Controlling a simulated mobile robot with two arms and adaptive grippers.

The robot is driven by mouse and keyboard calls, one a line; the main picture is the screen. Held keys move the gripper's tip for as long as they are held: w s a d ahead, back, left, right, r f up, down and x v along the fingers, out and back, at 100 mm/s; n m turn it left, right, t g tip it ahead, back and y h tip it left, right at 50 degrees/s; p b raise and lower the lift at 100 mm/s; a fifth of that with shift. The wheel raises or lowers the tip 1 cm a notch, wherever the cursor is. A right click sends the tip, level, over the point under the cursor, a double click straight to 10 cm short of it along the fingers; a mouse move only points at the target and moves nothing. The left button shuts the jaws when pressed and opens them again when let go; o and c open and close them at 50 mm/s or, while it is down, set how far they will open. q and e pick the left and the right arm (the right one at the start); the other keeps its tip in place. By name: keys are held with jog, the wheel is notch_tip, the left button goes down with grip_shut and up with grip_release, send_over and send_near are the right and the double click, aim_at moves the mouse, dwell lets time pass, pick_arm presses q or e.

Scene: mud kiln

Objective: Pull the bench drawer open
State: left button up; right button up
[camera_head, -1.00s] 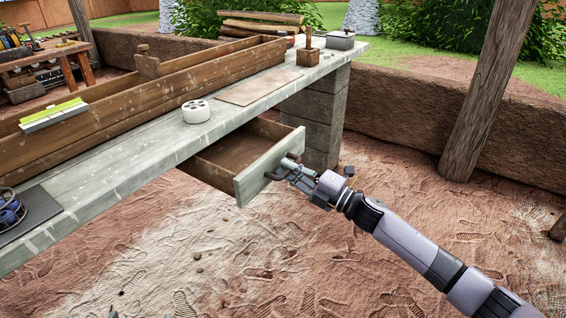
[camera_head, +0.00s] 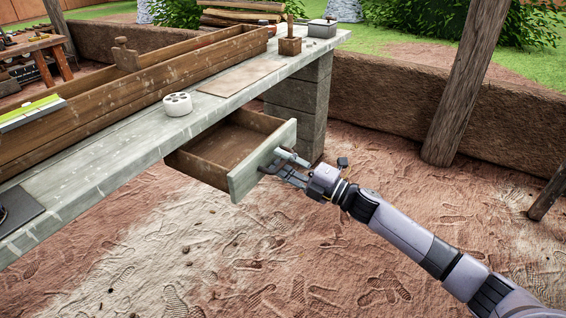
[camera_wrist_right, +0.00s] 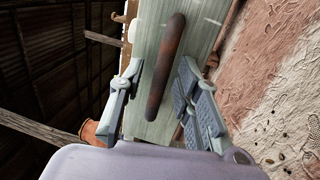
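The bench drawer (camera_head: 219,145) stands pulled out from under the bench (camera_head: 125,160), and its empty brown inside shows. Its front panel is pale grey-green; in the right wrist view the panel (camera_wrist_right: 150,112) fills the middle. A rusty brown bar handle (camera_wrist_right: 166,68) runs along it. My right gripper (camera_head: 278,164) is at the drawer front in the head view. In the wrist view its two fingers (camera_wrist_right: 158,88) are spread, one on each side of the handle, with gaps between. My left gripper is not in view.
On the bench are a white cylinder with holes (camera_head: 177,104), a flat brown board (camera_head: 242,79), a wooden block (camera_head: 290,45) and a long wooden trough (camera_head: 150,83). A stone pier (camera_head: 310,110) stands beside the drawer. The footprinted dirt floor in front is clear.

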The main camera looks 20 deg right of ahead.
jog(key=v, duration=1.2)
jog(key=shift+a, duration=0.1)
dwell(0.4)
